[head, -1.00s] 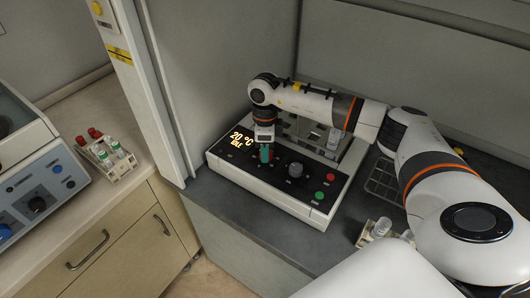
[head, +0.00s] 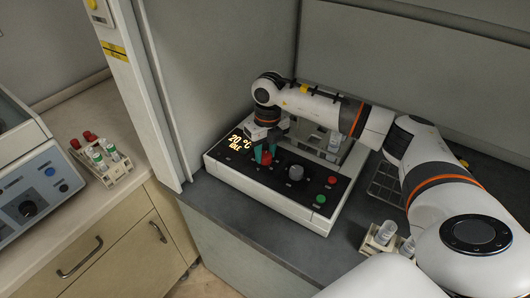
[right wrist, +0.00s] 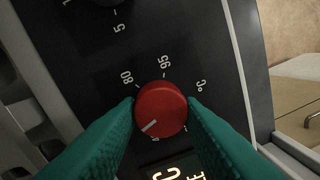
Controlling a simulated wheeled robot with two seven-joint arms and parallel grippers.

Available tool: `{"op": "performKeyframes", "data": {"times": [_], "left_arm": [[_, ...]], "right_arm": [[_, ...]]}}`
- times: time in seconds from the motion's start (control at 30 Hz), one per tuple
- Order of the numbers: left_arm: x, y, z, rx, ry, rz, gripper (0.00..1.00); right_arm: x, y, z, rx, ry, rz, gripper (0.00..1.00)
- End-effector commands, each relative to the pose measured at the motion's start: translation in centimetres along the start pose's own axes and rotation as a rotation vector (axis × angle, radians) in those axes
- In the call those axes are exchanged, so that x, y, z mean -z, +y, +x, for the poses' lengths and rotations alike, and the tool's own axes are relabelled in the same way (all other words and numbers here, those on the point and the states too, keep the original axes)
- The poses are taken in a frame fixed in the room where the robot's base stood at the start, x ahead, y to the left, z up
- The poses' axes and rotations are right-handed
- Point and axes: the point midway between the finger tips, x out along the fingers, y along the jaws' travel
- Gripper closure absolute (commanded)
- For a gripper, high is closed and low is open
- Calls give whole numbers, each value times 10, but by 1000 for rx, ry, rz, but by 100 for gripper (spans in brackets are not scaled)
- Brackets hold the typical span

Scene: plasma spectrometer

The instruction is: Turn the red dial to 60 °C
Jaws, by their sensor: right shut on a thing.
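The red dial (right wrist: 160,108) sits on the black front panel of the white instrument (head: 281,203). Its white pointer line faces lower left in the right wrist view, with the marks 80 and 95 above the dial. The dial also shows small in the head view (head: 266,158). My right gripper (head: 264,154) has its teal fingers on either side of the dial, shut on it. The fingers (right wrist: 161,118) hide part of the scale. The display (head: 243,143) reads 20 °C, IDLE. My left gripper is not in view.
A grey knob (head: 296,173), a red button (head: 332,180) and a green button (head: 320,199) are on the same panel. A vial rack (head: 377,242) stands at the right. Another rack (head: 113,173) and a blue-grey device (head: 38,190) stand on the left bench.

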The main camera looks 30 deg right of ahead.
Motion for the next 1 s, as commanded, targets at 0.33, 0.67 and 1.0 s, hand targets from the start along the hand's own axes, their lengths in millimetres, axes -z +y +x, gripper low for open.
{"op": "performKeyframes", "data": {"times": [0.33,0.67,1.0], "left_arm": [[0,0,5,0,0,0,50],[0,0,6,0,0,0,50],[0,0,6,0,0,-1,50]], "right_arm": [[1,1,-2,1,20,237,89],[1,2,-3,1,26,331,89],[1,2,-3,1,28,342,89]]}}
